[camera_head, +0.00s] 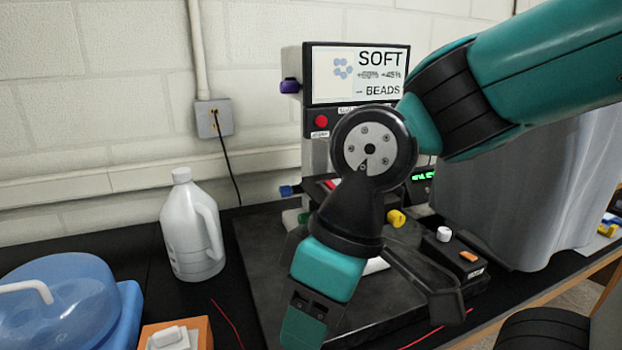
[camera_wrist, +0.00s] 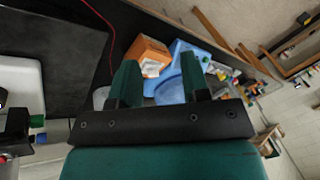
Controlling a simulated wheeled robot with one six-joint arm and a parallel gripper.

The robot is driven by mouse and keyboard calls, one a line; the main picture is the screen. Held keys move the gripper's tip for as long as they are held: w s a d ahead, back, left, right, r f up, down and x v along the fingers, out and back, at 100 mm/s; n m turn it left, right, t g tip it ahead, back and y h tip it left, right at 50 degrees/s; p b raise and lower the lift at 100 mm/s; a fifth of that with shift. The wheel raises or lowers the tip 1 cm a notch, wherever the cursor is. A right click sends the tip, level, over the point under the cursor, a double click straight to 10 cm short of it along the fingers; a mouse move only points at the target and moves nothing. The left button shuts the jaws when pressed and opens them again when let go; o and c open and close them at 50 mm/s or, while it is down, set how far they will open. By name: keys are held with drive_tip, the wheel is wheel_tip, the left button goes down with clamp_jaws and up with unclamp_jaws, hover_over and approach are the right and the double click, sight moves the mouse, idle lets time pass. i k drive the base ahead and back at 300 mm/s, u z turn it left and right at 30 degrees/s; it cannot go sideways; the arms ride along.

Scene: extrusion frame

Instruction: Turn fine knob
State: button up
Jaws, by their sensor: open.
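The instrument (camera_head: 315,150) stands against the wall, with a screen reading SOFT and BEADS above a red button. It carries several coloured knobs: a purple knob (camera_head: 290,86), a blue knob (camera_head: 287,190) and a yellow knob (camera_head: 396,218). I cannot tell which is the fine knob. My gripper (camera_wrist: 158,75) is open and empty, apart from all knobs. In the head view my arm hides part of the instrument's middle and its base.
A white jug (camera_head: 192,230) stands left of the instrument. A blue container (camera_head: 65,300) and an orange box (camera_head: 178,335) are at the front left. A small control box (camera_head: 455,258) with a white knob (camera_head: 444,234) sits right of my gripper. A grey bin (camera_head: 530,190) is at right.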

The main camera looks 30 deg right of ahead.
sight(285, 192)
drive_tip(key=z, duration=0.15)
drive_tip(key=i, duration=0.3)
drive_tip(key=z, duration=0.25)
drive_tip(key=k, duration=0.4)
drive_tip(key=u, duration=0.8)
drive_tip(key=i, duration=1)
drive_tip(key=z, duration=0.7)
